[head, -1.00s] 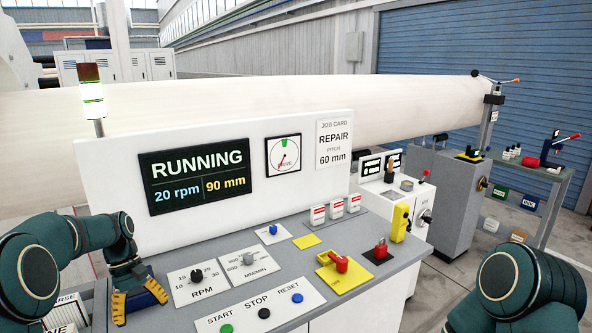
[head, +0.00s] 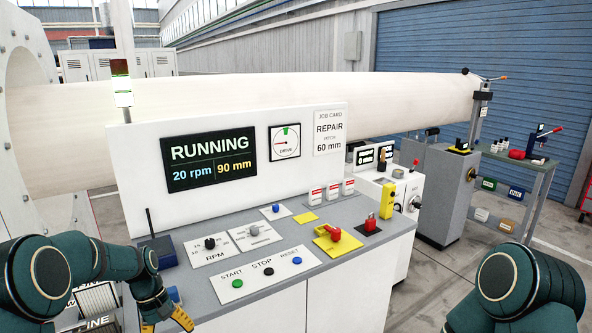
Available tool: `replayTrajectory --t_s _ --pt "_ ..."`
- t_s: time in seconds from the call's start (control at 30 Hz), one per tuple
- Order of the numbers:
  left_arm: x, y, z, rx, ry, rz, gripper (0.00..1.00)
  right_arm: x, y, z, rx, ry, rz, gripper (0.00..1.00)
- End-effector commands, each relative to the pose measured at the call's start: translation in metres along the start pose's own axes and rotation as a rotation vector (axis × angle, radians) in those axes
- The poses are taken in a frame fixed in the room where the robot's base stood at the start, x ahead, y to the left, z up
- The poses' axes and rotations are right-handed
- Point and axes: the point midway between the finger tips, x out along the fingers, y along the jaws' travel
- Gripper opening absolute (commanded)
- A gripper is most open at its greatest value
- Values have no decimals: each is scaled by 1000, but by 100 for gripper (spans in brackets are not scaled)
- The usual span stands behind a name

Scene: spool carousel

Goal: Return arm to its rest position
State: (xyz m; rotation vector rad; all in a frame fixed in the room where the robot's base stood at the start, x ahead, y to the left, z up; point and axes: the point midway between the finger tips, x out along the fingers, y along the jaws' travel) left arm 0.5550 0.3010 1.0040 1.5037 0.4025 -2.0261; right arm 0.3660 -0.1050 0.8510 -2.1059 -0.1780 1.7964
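My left arm comes in at the lower left. Its gripper (head: 166,322) is at the bottom edge of the head view, in front of the console's left front corner, with its yellow fingertips spread apart and nothing seen between them. My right arm (head: 515,290) shows only as a dark green joint at the lower right; its gripper is out of view. The console (head: 335,255) has a display (head: 208,162) reading RUNNING, 20 rpm and 90 mm.
The RPM knob (head: 209,243), the START button (head: 237,283), the STOP button (head: 268,271) and the RESET button (head: 296,260) sit on the console top. A red-handled yellow switch (head: 337,240) is further right. A long pale roll (head: 400,105) lies behind.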

Motion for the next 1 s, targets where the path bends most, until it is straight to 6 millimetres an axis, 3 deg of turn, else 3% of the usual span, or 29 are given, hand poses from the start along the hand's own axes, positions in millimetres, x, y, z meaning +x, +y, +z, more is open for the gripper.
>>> replayTrajectory --t_s 0.03,0.17,0.3,0.5,0.6,0.73,1.0 --pt "26 5 5 30 4 8 72 4 1 1 0 -1 0 47" --pt "90 19 23 123 47 44 72 11 4 3 -1 -4 1 47" --pt "160 30 56 233 105 88 72 19 7 5 -2 -7 2 47" --pt "235 33 120 380 195 145 72 30 11 8 -3 -11 3 47" --pt "258 29 151 441 238 168 72 35 12 9 -4 -13 3 47" --pt "272 23 181 496 283 188 72 38 13 10 -5 -15 4 47" --pt "277 19 198 530 318 201 72 40 14 11 -5 -15 4 47"
